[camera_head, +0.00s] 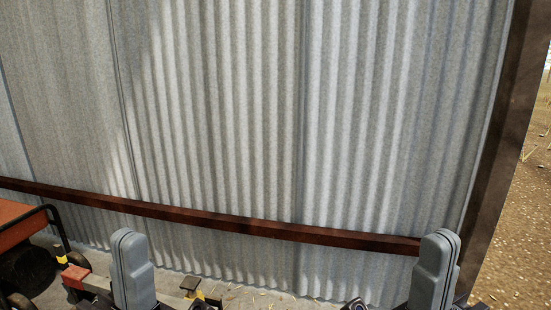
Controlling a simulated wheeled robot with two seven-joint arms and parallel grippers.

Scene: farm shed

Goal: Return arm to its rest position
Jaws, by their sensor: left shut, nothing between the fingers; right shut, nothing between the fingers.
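Two grey, rounded upright links of my own arms rise from the bottom edge of the head view: my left arm's link (134,270) at the lower left and my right arm's link (434,272) at the lower right. Both stand nearly upright and apart from each other. I cannot make out the fingers of either gripper, and the lower parts of the arms are cut off by the bottom edge. No held object shows.
A corrugated metal wall (240,110) fills most of the view, crossed by a rusty rail (210,217). A brown corner post (500,150) stands at right, with bare ground (520,240) beyond it. Red wheeled equipment (18,225) stands at lower left.

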